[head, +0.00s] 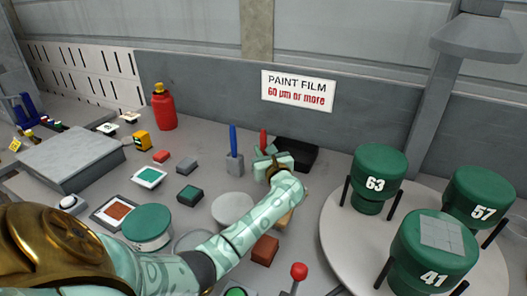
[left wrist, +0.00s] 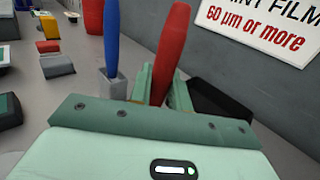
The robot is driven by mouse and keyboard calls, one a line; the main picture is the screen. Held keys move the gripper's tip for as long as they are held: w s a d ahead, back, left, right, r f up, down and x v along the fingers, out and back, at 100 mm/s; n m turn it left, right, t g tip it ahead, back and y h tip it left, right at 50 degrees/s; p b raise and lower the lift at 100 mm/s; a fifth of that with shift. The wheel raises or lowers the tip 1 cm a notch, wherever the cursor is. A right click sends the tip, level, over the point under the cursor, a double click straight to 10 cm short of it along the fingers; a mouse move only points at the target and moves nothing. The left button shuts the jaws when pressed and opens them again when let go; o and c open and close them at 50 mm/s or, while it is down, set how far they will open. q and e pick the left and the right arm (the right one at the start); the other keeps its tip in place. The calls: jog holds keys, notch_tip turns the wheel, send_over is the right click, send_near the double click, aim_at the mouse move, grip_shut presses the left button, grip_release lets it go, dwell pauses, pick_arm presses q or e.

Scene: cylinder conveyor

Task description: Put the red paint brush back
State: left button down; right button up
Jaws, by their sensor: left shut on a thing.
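The red paint brush (head: 263,139) stands roughly upright near the back wall, its red handle showing above my left gripper (head: 268,158). In the left wrist view the red handle (left wrist: 171,45) leans a little to the right between the pale green fingers (left wrist: 163,84). My left gripper is shut on it. The brush's lower end, and whether it rests in a holder, is hidden behind the gripper. A blue brush (head: 233,139) stands just to the left in a grey holder (head: 235,166); both also show in the left wrist view. My right gripper is not in view.
A black tray (head: 302,158) lies right beside the gripper. A "PAINT FILM" sign (head: 298,90) hangs on the wall behind. A red bottle (head: 163,108) stands at the back left. Numbered green cylinders (head: 373,182) stand on a round turntable (head: 340,232) at right.

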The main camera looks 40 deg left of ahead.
pick_arm(q)
jog(key=shift+d+f+b, duration=0.1)
jog(key=shift+f+b, duration=0.35)
jog(key=shift+f, duration=0.15)
jog(key=c, duration=1.2)
grip_release()
jog(key=shift+c, duration=0.2)
jog(key=shift+r, duration=0.1)
